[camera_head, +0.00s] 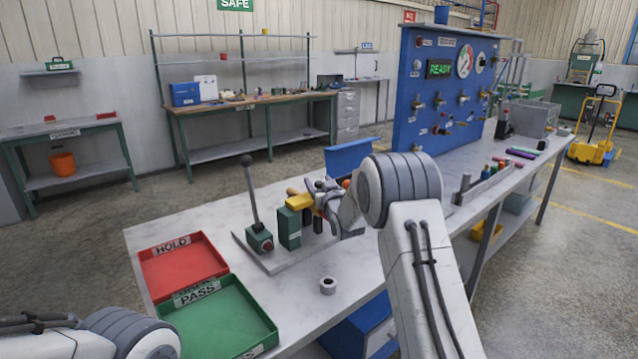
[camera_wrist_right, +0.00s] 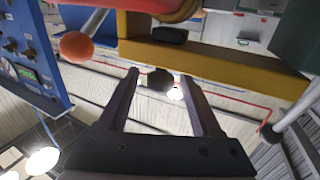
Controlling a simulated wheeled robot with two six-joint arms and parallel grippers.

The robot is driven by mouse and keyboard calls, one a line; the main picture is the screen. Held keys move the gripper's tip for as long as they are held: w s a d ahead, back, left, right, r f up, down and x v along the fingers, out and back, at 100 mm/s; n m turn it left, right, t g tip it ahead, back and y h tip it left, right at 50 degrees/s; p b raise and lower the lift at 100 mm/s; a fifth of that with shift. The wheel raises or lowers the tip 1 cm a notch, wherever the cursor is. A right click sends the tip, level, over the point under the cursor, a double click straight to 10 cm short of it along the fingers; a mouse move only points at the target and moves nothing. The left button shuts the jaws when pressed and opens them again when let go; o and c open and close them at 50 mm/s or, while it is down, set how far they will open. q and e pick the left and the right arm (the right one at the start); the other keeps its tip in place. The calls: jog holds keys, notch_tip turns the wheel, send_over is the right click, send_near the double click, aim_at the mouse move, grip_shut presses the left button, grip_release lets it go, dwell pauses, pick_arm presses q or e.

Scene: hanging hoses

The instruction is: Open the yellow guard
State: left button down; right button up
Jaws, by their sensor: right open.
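The yellow guard (camera_head: 299,202) is on the small grey fixture plate on the bench, next to a green block (camera_head: 289,228). In the right wrist view the guard (camera_wrist_right: 215,62) is a yellow frame crossing the top of the picture. My right gripper (camera_head: 328,196) is at the guard, partly hidden by its own wrist in the head view. In the wrist view its two fingers (camera_wrist_right: 160,78) are apart, with a dark round knob (camera_wrist_right: 160,80) showing between the tips. I cannot tell whether they touch it. My left gripper is out of view; only my left arm shows.
A lever with a black knob (camera_head: 247,161) stands left of the guard. The red HOLD tray (camera_head: 183,268) and green PASS tray (camera_head: 222,318) lie at the left. A grey ring (camera_head: 328,286) lies in front. The blue gauge panel (camera_head: 437,90) stands behind.

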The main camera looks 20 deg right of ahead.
grip_shut()
dwell(1.4)
